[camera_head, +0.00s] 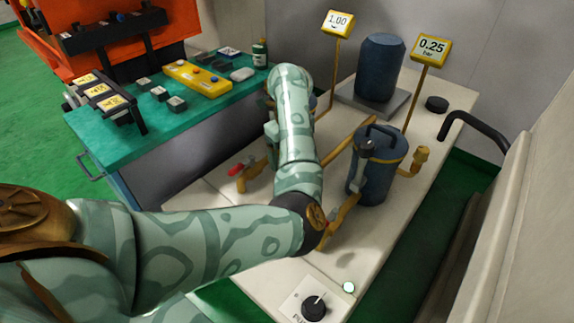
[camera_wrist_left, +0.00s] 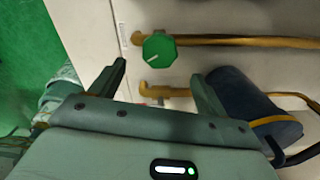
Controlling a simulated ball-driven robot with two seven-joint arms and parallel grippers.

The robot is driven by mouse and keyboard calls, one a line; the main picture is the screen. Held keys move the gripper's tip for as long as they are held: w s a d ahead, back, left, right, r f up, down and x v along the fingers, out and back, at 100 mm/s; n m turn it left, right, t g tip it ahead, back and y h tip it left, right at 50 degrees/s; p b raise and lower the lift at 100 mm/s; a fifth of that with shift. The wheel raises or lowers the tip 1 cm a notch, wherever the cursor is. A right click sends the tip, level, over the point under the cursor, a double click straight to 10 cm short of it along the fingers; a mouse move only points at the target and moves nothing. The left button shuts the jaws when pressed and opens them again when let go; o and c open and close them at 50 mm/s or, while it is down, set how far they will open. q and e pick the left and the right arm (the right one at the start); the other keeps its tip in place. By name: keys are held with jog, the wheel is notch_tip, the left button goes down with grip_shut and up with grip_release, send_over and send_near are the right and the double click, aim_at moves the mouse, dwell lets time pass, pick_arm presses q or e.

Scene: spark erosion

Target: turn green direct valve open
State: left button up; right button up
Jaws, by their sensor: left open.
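The green valve (camera_wrist_left: 159,49) is a faceted green knob with a white pointer line. In the left wrist view it sits on the pale panel at the left end of a brass pipe, its line slanting slightly. My left gripper (camera_wrist_left: 160,70) is open, with its two dark fingers apart and nothing between them. The knob appears just beyond the fingertips, between them; I see no contact. In the head view my own forearm hides the green valve and most of the gripper. My right gripper is in neither view.
A dark blue canister (camera_head: 379,165) with brass pipes stands on the pale bench, and a second blue cylinder (camera_head: 380,68) stands behind. A red handle (camera_head: 236,169) lies left of my arm. A black dial (camera_head: 314,308) is in front. A teal table (camera_head: 110,150) holds small blocks.

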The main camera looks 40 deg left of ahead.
pick_arm(q)
notch_tip(320, 180, up, 8)
jog(key=p, duration=0.2)
jog(key=shift+p, duration=0.35)
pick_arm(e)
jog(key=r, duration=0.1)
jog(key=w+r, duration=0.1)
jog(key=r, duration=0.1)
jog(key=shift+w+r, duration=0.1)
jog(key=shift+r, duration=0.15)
